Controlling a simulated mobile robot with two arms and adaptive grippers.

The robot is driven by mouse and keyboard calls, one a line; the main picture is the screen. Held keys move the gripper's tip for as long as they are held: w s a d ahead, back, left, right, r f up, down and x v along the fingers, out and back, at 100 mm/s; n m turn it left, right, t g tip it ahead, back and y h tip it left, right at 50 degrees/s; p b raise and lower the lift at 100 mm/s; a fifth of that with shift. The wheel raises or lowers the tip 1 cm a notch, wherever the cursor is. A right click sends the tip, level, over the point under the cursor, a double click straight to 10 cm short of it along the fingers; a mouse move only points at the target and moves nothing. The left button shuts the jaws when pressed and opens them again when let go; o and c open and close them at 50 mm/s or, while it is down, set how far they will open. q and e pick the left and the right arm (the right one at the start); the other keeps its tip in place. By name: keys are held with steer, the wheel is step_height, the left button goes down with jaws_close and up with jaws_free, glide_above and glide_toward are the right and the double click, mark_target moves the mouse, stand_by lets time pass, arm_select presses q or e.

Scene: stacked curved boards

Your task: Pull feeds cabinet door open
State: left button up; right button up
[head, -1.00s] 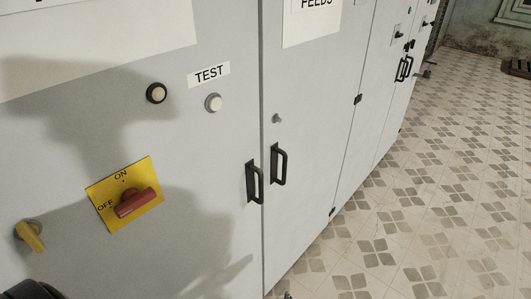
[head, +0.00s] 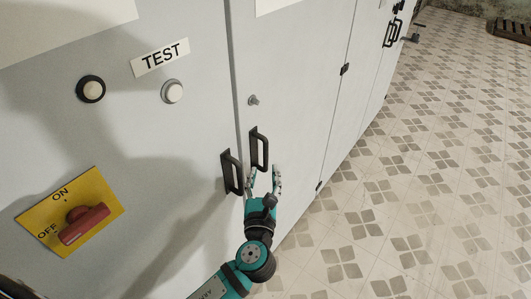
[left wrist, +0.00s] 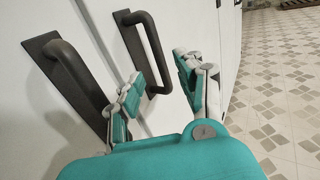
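The feeds cabinet door (head: 300,110) is a closed grey panel with a black bar handle (head: 264,150) near its left edge. A second black handle (head: 231,173), on the neighbouring door to the left, stands beside it. My left gripper (head: 264,178) is open just below and in front of the feeds handle. In the left wrist view, my open fingertips (left wrist: 160,80) are apart, with the lower part of the feeds handle (left wrist: 152,45) showing behind and between them. The neighbouring handle (left wrist: 75,75) is left of the fingers. My right gripper is not in view.
The left door carries a TEST label (head: 160,57), two round buttons and a red rotary switch (head: 84,225) on a yellow plate. A small grey knob (head: 253,100) is above the feeds handle. The tiled floor (head: 400,190) to the right is clear.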

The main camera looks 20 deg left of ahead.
mark_target(266, 159)
arm_select(q)
steer(key=x, duration=0.7)
steer(key=shift+w+p, duration=0.1)
steer(key=shift+p, duration=0.2)
jaws_close()
steer(key=shift+f, duration=0.1)
